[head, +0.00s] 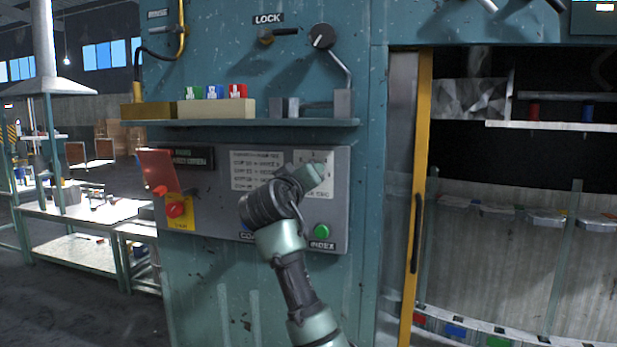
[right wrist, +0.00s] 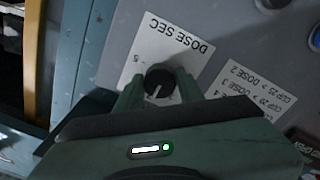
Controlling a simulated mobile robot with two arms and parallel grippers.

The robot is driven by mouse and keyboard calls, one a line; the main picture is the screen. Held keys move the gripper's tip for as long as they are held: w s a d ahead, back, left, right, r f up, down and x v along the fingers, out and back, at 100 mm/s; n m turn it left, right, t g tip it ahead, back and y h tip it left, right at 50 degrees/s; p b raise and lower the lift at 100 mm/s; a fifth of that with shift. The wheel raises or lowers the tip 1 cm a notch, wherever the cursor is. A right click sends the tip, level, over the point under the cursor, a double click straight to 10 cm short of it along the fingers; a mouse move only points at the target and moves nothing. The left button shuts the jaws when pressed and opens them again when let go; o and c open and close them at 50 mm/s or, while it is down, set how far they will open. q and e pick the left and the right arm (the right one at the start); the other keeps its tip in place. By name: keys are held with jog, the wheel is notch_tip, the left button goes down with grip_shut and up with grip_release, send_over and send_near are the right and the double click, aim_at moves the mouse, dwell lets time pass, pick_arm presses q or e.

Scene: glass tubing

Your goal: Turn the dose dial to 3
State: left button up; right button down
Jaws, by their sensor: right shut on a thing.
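The dose dial (right wrist: 159,82) is a round black knob with a white pointer line. It sits on a white plate (right wrist: 165,42) marked DOSE SEC, upside down in the right wrist view. My right gripper (right wrist: 159,88) is shut on the dial, one finger on each side. The pointer line runs downward and slightly left in that view. A 5 shows on the plate; the other numerals there are hidden by my gripper. In the head view my right gripper (head: 316,173) covers the dial, and the plate's (head: 327,160) numerals are too small to read. My left gripper is not in view.
The grey control panel (head: 215,215) carries a text label (head: 257,170), a green INDEX button (head: 322,231), a red button (head: 175,209) and a raised red cover (head: 157,170). A shelf (head: 260,123) juts out above the panel. A yellow door edge (head: 418,200) stands to the right.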

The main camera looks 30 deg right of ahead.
jog(key=shift+f, duration=0.35)
jog(key=c, duration=0.9)
grip_release()
jog(key=shift+c, duration=0.2)
jog(key=shift+o, duration=0.2)
jog(key=shift+r, duration=0.15)
jog(key=shift+r, duration=0.1)
jog(key=b+v, duration=0.2)
jog(key=v, duration=0.6)
jog(key=shift+w, duration=0.1)
